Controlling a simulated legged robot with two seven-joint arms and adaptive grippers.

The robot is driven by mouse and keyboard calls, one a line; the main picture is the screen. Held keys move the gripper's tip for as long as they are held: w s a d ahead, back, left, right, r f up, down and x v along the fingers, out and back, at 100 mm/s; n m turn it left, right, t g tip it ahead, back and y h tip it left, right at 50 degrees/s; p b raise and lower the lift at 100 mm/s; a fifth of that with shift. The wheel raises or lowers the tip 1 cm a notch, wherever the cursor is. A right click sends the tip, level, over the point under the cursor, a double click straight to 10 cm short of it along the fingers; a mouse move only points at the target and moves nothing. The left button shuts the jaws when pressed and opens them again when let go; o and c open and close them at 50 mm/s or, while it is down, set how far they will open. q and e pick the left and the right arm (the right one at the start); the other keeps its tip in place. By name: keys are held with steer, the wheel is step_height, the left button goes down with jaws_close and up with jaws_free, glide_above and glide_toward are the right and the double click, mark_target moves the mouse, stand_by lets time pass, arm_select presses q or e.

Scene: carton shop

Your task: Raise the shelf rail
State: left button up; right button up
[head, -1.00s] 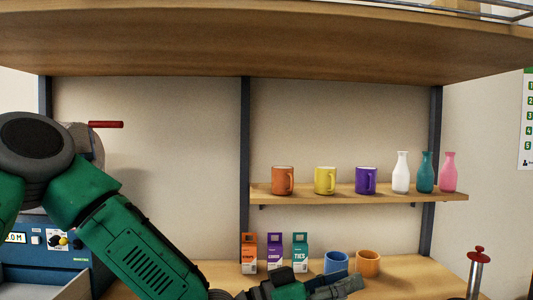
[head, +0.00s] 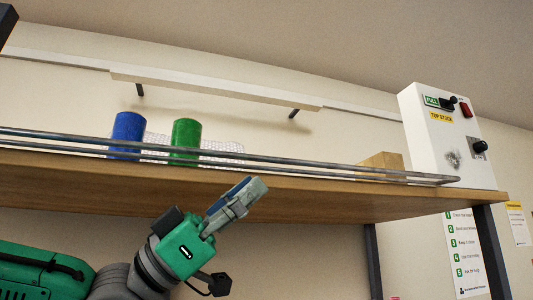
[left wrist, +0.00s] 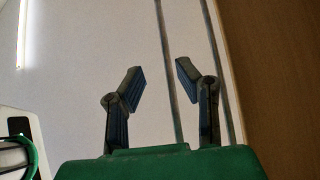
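The shelf rail (head: 330,164) is a grey metal rail of two thin bars along the front of the high wooden shelf (head: 330,200). It sits low, just above the board's edge. My left gripper (head: 250,189) is in front of the shelf edge, a little below the rail in the head view, apart from it as far as I can tell. In the left wrist view my left gripper (left wrist: 160,78) is open and empty. There one rail bar (left wrist: 168,60) passes behind the gap between its fingertips and another runs behind the right finger. My right gripper is not in view.
On the shelf stand a blue cylinder (head: 127,133), a green cylinder (head: 186,138), a wooden block (head: 382,163) and a white control box (head: 436,125) with a "TOP STOCK" label. A pale bar (head: 215,88) is on the wall behind. Dark posts hold up the shelf.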

mark_target(277, 158)
arm_select(q)
steer(key=p+x, duration=0.1)
steer(key=x, duration=0.4)
steer(key=a, duration=0.2)
steer(key=a+r, duration=0.1)
steer(key=a, duration=0.1)
steer(key=shift+a+p, duration=0.35)
steer(key=shift+a, duration=0.05)
steer(key=d, duration=0.5)
steer(key=shift+w, duration=0.1)
jaws_close()
steer(key=shift+d+f, duration=0.1)
steer(key=shift+w+a+f, duration=0.15)
steer(key=shift+a+f, duration=0.05)
steer(key=shift+a, duration=0.15)
steer(key=shift+a+n+t, duration=0.15)
steer(key=shift+n+t, duration=0.25)
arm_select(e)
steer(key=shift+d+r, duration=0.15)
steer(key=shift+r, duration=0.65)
